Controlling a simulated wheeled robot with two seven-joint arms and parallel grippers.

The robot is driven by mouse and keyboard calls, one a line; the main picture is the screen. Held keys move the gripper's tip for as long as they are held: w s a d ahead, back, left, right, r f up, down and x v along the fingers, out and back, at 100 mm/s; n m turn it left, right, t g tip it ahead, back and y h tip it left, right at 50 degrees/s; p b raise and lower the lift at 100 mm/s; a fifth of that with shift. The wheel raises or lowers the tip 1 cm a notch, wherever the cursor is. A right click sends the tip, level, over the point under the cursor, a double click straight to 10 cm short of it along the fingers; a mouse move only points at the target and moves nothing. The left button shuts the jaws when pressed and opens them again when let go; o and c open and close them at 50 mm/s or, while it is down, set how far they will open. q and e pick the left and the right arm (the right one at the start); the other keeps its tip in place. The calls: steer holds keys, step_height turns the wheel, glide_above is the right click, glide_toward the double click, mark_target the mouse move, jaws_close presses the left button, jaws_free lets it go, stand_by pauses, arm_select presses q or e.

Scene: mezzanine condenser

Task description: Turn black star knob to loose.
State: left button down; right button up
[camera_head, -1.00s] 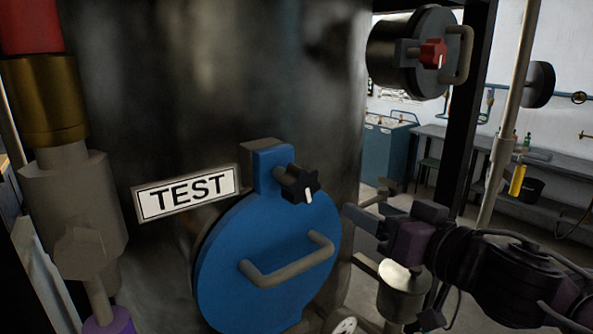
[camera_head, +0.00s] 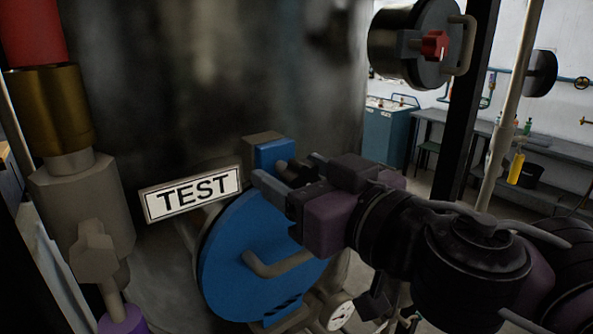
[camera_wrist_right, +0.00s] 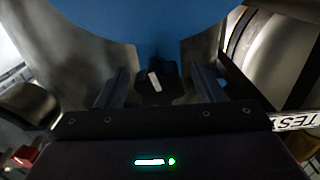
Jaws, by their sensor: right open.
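The black star knob (camera_wrist_right: 152,88) with its white pointer mark shows in the right wrist view, between the two fingers of my right gripper (camera_wrist_right: 161,80). Dark gaps show on both sides, so the fingers look apart from it. In the head view my right gripper (camera_head: 288,174) is open at the top of the blue round cover (camera_head: 232,262) and hides most of the knob. The knob sits on the blue block (camera_head: 270,153) at the cover's upper edge. My left gripper is not in view.
A bent grey handle (camera_head: 275,265) stands out from the blue cover below the gripper. A TEST sign (camera_head: 190,194) is to the left. A second hatch with a red star knob (camera_head: 435,45) is at the upper right. A white gauge (camera_head: 336,312) sits low beside the cover.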

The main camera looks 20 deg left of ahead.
steer(key=shift+w+a, duration=0.1)
steer(key=c, duration=1)
steer(key=shift+o, duration=0.2)
